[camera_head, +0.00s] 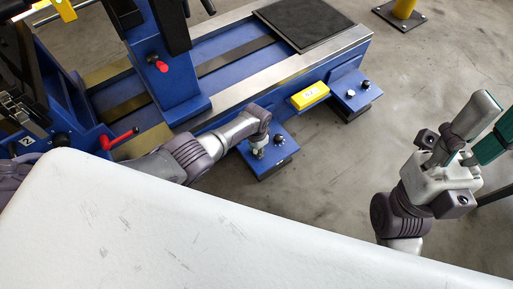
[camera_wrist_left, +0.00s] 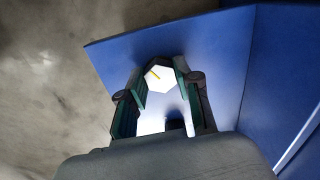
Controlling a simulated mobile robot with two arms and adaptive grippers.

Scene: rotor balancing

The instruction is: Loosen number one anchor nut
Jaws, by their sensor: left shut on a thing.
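My left gripper (camera_head: 257,152) reaches down over the near blue foot plate (camera_head: 278,157) of the machine, at the machine's near side. In the head view that nut is mostly hidden by the gripper. A dark knob-like fastener (camera_head: 279,139) stands beside it on the same plate. My right gripper (camera_head: 490,118) is at the far right, with its green-lined fingers apart and nothing seen between them.
A yellow labelled block (camera_head: 309,95) sits between the plates. Red-handled levers (camera_head: 119,139) are on the machine at left. A white surface (camera_head: 150,225) fills the foreground. Grey floor lies open between my arms.

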